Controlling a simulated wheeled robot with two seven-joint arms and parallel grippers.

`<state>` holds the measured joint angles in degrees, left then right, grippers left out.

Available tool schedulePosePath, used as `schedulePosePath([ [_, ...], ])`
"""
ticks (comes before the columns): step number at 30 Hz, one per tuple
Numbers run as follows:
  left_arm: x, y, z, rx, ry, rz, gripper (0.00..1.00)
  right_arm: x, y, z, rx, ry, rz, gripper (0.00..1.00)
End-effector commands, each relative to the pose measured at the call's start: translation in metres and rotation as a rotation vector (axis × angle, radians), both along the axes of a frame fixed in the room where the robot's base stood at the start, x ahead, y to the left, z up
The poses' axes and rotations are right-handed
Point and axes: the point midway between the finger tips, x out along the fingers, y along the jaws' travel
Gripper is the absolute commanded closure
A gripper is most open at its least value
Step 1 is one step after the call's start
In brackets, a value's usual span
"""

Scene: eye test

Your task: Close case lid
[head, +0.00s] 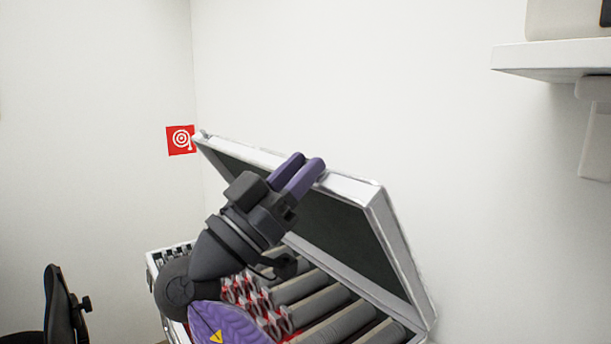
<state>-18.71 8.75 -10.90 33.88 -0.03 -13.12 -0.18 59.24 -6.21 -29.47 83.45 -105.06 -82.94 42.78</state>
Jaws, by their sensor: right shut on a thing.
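The case (430,325) is silver-edged and stands open at the lower middle of the head view. Its lid (345,235), dark inside with a bright metal rim, is raised and tilted at the back. My right gripper (304,165), black with purple fingers, is at the lid's upper rim and shut on it. Its wrist and forearm cover the case's left and middle part. Grey cylinders (305,287) and red-and-silver pieces (282,318) lie in rows inside the case. My left gripper is not in view.
A white shelf (545,57) with a bracket juts from the wall at the upper right. A red sign (180,140) is on the wall behind the lid's left corner. A black chair-like object (62,305) stands at the lower left. White walls surround the case.

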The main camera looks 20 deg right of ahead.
Motion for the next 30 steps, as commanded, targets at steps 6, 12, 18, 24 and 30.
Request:
schedulePosePath([
  [6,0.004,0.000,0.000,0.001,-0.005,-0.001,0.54,0.000,-0.001,-0.001,0.002,0.003,-0.003,1.00],
  [12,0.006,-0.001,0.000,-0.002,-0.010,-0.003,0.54,0.000,-0.001,-0.001,0.002,0.002,-0.002,0.37],
  [18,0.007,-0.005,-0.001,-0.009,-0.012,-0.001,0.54,0.000,-0.001,0.000,0.001,0.000,-0.001,0.30],
  [24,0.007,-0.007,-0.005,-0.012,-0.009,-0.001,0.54,-0.003,0.015,-0.013,0.001,0.004,0.001,0.30],
  [30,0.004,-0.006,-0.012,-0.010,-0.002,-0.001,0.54,-0.015,0.056,-0.044,0.000,0.004,0.001,0.30],
])
